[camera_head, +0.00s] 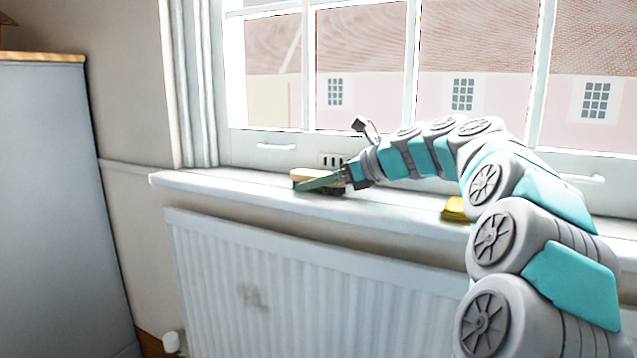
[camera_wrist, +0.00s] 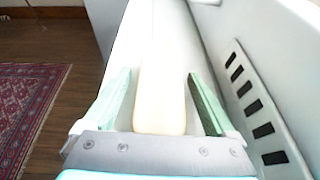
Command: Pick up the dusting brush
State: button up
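The dusting brush (camera_head: 303,173) lies on the white windowsill, with a pale wooden back and dark bristles underneath. My gripper (camera_head: 306,183) is at the brush, and one green finger hides part of its near side. In the wrist view the brush's pale back (camera_wrist: 160,95) runs lengthwise between the two green fingers of my gripper (camera_wrist: 160,74). The fingers stand apart, one on each side, with a narrow strip of sill showing between each finger and the brush. The gripper is open and not closed on the brush. The bristles are hidden in the wrist view.
The windowsill (camera_head: 225,187) runs below the window, above a white radiator (camera_head: 220,260). A yellow object (camera_head: 453,209) sits on the sill to the right, partly behind my arm. A slotted vent (camera_wrist: 255,110) is close on the right. A grey cabinet (camera_head: 50,200) stands left.

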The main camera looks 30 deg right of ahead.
jog(key=c, duration=1.4)
jog(key=shift+r, duration=0.15)
